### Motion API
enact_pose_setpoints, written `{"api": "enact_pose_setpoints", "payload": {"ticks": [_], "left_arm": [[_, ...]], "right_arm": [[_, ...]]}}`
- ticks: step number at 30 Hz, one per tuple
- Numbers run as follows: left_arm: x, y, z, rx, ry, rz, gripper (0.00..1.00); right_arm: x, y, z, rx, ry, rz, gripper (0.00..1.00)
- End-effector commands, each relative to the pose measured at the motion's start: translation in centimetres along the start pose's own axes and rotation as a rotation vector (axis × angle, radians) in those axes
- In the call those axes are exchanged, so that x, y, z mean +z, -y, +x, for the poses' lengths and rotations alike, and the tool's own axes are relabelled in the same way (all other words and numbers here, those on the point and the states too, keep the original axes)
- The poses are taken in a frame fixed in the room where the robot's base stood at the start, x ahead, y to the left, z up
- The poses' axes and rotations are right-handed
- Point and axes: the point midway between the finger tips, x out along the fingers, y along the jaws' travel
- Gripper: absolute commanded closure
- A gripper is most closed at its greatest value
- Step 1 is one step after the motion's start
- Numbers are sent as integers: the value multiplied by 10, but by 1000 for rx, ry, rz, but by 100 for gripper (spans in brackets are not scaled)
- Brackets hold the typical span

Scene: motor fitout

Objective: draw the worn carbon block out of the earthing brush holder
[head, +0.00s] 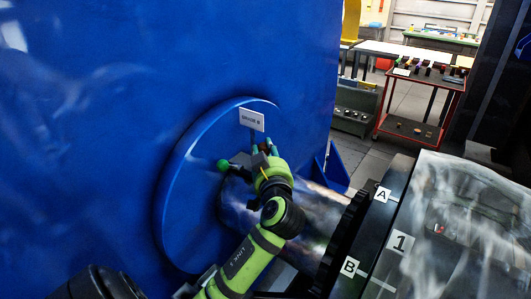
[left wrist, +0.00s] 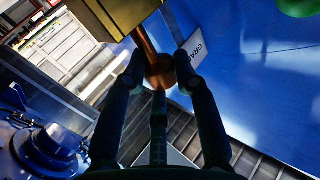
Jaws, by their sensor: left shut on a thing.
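My left gripper (head: 262,150) is at the blue round cover, below a white label, and hides most of the holder in the head view. In the left wrist view, its dark fingers (left wrist: 160,72) are closed around a copper-coloured round knob (left wrist: 159,75). A copper-coloured stem (left wrist: 145,42) joins the knob to a brass-coloured box (left wrist: 118,14), apparently the brush holder. The carbon block itself cannot be made out; the box or fingers may hide it. My right gripper is not in view.
The label (head: 251,119) is close above the left gripper. A green ball (head: 222,165) sits just left of it. A metal shaft (head: 312,208) runs right to a dark toothed ring and a clear cover (head: 455,230). A red cart (head: 422,95) with small parts stands far back.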

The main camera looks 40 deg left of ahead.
Motion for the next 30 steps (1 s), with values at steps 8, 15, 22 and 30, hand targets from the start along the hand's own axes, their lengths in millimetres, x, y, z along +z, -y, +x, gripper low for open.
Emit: {"api": "enact_pose_setpoints", "payload": {"ticks": [8,15,22,30], "left_arm": [[-15,2,1,-7,-5,1,100],[-25,2,1,-8,-6,2,100],[-34,3,1,-8,-7,3,100],[-43,2,0,-4,-4,1,100]], "right_arm": [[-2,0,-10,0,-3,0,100],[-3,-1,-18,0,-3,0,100],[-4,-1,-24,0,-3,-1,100],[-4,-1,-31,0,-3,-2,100]]}}
